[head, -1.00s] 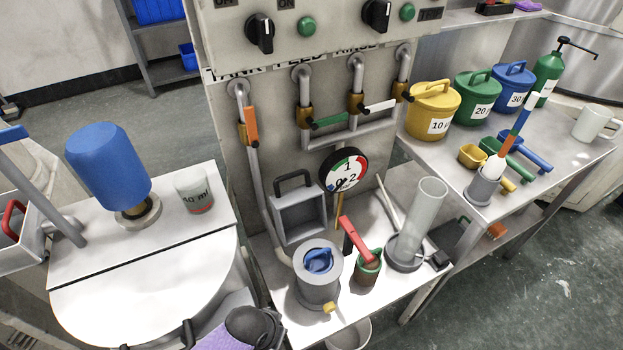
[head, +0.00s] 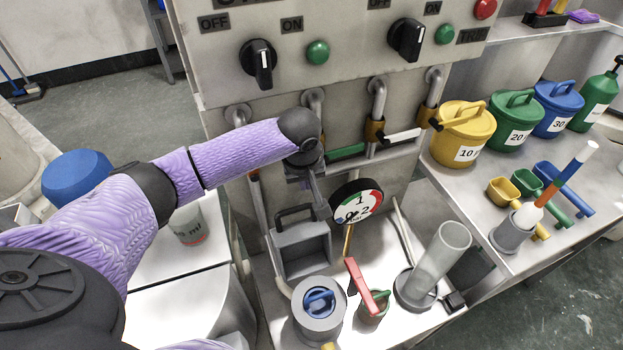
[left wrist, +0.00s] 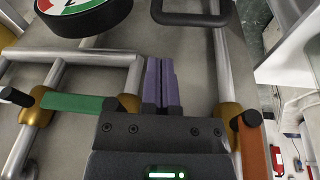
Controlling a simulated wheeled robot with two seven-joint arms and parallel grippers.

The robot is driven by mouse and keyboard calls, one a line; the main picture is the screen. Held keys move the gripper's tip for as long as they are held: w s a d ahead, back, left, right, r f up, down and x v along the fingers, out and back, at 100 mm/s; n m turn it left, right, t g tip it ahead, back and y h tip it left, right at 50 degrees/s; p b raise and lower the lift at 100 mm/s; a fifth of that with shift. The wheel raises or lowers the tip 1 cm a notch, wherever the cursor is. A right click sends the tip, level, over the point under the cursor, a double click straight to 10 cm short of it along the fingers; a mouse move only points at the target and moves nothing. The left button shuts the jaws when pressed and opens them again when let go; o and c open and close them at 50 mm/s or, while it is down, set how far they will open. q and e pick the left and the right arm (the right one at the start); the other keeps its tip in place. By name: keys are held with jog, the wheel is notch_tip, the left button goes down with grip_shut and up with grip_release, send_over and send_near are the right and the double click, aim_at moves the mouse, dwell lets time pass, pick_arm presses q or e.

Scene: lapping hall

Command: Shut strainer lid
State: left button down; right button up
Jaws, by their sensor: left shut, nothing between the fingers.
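A grey open box (head: 303,258) with a black handle (head: 294,214) at its top stands at the back of the white bench, below the pipes. It looks like the strainer with its lid raised, but I cannot be sure which part is the lid. The handle also shows at the top of the left wrist view (left wrist: 192,18). My left gripper (head: 305,172) is in front of the pipes, above the box and apart from the handle. Its purple fingers (left wrist: 160,82) are shut and empty. My right gripper is not in view.
A round gauge (head: 356,201) is right of the box. Green (left wrist: 75,103) and orange (left wrist: 254,148) valve levers flank my fingers.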

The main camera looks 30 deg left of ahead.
pick_arm(q)
jog(key=b+x, duration=0.2)
jog(key=x, duration=0.5)
jog(key=shift+b, duration=0.3)
